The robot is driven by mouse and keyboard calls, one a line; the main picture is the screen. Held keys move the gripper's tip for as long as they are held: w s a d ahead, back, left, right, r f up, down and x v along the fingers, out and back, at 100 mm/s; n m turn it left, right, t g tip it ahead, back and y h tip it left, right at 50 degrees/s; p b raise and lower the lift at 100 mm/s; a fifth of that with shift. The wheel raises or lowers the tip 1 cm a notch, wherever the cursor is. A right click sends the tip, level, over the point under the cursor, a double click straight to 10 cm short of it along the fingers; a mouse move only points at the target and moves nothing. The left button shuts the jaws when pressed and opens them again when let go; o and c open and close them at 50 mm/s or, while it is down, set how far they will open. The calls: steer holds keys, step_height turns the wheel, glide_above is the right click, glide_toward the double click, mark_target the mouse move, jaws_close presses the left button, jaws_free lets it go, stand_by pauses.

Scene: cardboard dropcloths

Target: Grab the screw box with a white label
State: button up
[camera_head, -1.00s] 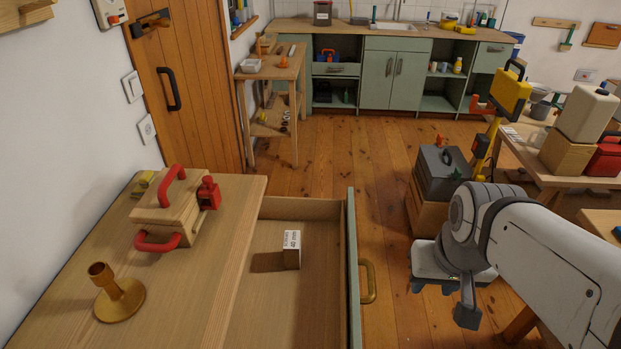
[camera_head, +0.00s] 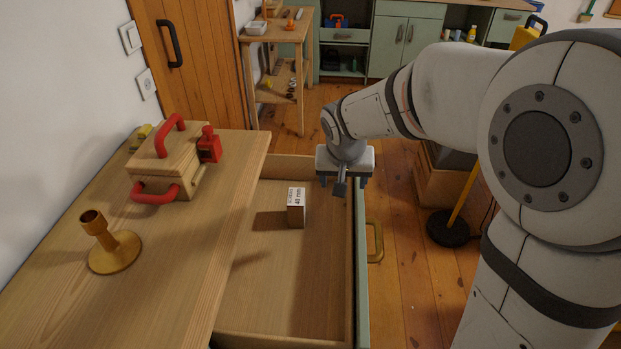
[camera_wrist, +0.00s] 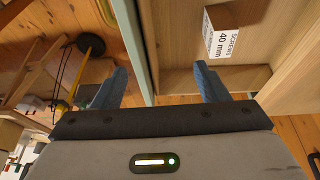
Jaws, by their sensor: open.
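The screw box (camera_head: 296,212) is a small brown box with a white label. It stands in the open drawer (camera_head: 290,290), near the drawer's far end. In the wrist view the screw box (camera_wrist: 222,32) shows at the upper right, with a label reading "SCREWS 40 mm". My gripper (camera_head: 340,190) is above the drawer's far right corner, behind and to the right of the box, apart from it. In the wrist view my gripper (camera_wrist: 160,85) has its two blue-grey fingers wide apart, with the drawer's green front edge between them and nothing held.
A wooden toolbox with red handles (camera_head: 165,165) and a brass candlestick-like holder (camera_head: 113,250) stand on the worktop left of the drawer. The green drawer front (camera_head: 361,260) with a brass handle (camera_head: 375,242) rises at the right. The drawer floor around the box is bare.

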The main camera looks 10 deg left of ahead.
steer(key=b, duration=0.2)
glide_above(296, 197)
steer(key=s, duration=0.2)
steer(key=shift+n+y, duration=0.3)
steer(key=f, duration=0.9)
steer(key=shift+s+d, duration=0.1)
steer(key=shift+s, duration=0.1)
steer(key=x, duration=0.7)
steer(key=shift+w+f, duration=0.2)
steer(key=shift+c, duration=0.6)
steer(key=c, duration=1.1)
steer(key=shift+r+t, duration=0.1)
steer(key=shift+t, duration=0.2)
